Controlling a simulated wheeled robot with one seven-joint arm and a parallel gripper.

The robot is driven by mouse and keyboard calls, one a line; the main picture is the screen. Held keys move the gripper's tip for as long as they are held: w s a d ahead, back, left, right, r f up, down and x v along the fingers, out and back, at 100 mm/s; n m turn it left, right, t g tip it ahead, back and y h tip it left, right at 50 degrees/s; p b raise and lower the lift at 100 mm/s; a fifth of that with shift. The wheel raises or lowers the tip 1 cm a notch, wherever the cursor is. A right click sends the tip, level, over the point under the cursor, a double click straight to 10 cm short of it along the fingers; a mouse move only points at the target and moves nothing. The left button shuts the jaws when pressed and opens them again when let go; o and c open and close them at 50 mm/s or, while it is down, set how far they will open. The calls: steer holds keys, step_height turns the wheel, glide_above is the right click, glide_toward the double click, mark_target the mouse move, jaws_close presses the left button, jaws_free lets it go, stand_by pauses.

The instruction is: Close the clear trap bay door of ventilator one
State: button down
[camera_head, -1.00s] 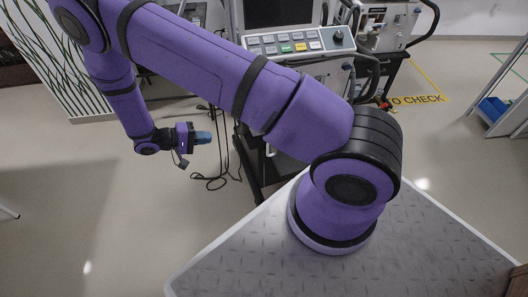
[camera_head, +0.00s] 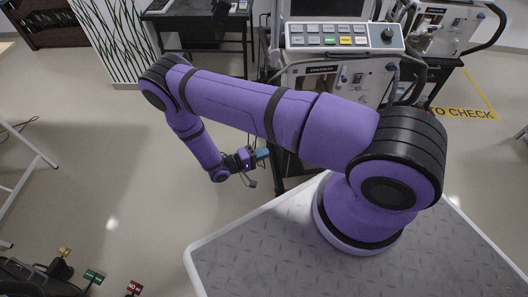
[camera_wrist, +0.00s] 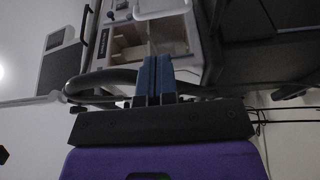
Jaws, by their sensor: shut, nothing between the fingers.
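The nearer ventilator (camera_head: 343,76) stands behind my arm, with its button panel (camera_head: 343,38) on top. My arm hides its lower front in the head view. In the wrist view, the ventilator (camera_wrist: 104,42) appears turned on its side, with an open bay (camera_wrist: 128,42) showing a beige inside. A pale-rimmed clear panel (camera_wrist: 162,9) at the top edge looks like the bay door, standing open and cut off by the frame. My gripper (camera_head: 264,154) is shut and empty, left of the ventilator's stand. Its blue fingertips (camera_wrist: 156,60) overlap the bay in the wrist view; their distance from it is unclear.
A second ventilator (camera_head: 442,27) stands at the back right, near yellow floor marking (camera_head: 465,113). A dark table (camera_head: 200,20) is at the back left. A dark curved bar (camera_wrist: 100,79) lies close left of my fingers in the wrist view. The floor at left is mostly clear.

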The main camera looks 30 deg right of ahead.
steer(key=s+d, duration=0.1)
steer(key=d, duration=1)
steer(key=shift+s+n+t, duration=0.15)
steer(key=shift+n+t, duration=0.15)
steer(key=shift+t, duration=0.1)
